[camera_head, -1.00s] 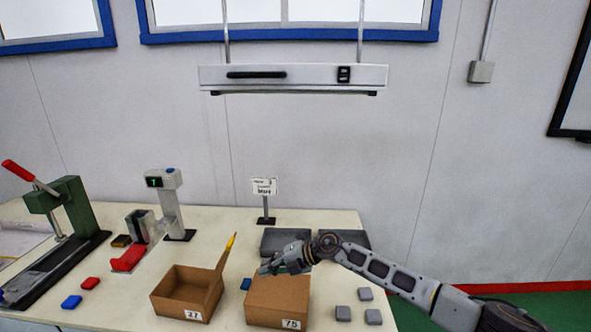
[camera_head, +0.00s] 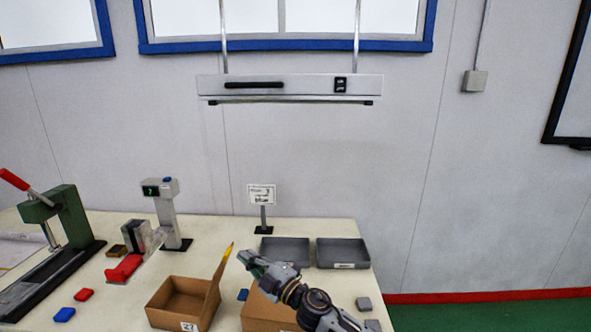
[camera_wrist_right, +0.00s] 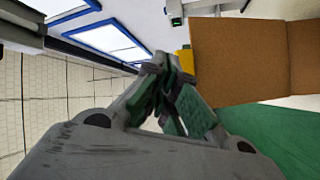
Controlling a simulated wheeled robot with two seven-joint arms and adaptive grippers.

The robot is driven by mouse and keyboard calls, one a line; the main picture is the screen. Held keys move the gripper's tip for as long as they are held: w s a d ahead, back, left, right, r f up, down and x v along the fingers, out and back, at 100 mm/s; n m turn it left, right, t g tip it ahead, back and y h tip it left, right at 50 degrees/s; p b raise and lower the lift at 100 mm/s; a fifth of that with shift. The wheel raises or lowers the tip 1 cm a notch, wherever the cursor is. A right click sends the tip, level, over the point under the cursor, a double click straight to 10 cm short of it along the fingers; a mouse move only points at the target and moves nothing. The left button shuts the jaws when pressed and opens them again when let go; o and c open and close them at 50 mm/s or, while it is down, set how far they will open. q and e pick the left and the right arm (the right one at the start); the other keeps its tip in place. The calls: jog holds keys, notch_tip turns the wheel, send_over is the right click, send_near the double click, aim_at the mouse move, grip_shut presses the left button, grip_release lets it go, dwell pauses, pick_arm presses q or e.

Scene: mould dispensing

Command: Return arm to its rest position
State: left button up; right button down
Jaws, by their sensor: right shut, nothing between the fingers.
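My right gripper (camera_head: 247,259) is shut and empty, with green finger pads. It is in front of and above the closed-looking cardboard box (camera_head: 262,312) in the head view, and its arm runs down to the bottom edge. In the right wrist view the fingertips (camera_wrist_right: 165,68) meet, with brown cardboard (camera_wrist_right: 238,62) to their right. The arm hides part of the box. My left gripper does not show.
Two grey trays (camera_head: 342,253) lie behind the gripper. A green press (camera_head: 72,222), a display post (camera_head: 167,210) and a sign (camera_head: 262,195) stand further back.

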jog(key=s+d+f+m+h, duration=0.2)
jog(key=d+f+m+h, duration=0.25)
jog(key=d+m, duration=0.2)
jog(key=s+d+f+m+t+h, duration=0.1)
jog(key=s+d+f+m+h, duration=0.15)
jog(key=d+m+h, duration=0.4)
jog(key=s+d+f+m+h, duration=0.25)
jog(key=d+f+m, duration=0.2)
jog(key=d, duration=0.45)
jog(key=s+d+f+m+g+h, duration=0.1)
jog(key=s+d+f+g, duration=0.25)
jog(key=s, duration=0.45)
jog(key=s+d+f+m+g, duration=0.1)
jog(key=s+d+f+g, duration=0.2)
jog(key=s+d, duration=0.35)
jog(key=s+d+f+m+g+h, duration=0.1)
jog(key=s+d+f+g, duration=0.25)
jog(key=s, duration=0.55)
notch_tip(320, 180, down, 33)
jog(key=s+g, duration=0.1)
jog(key=s, duration=0.2)
jog(key=s+d+f, duration=0.2)
jog(key=s+f, duration=0.8)
jog(key=s, duration=0.1)
jog(key=s+d+f+g, duration=0.1)
jog(key=s+f, duration=0.9)
jog(key=s, duration=0.1)
jog(key=shift+d, duration=0.4)
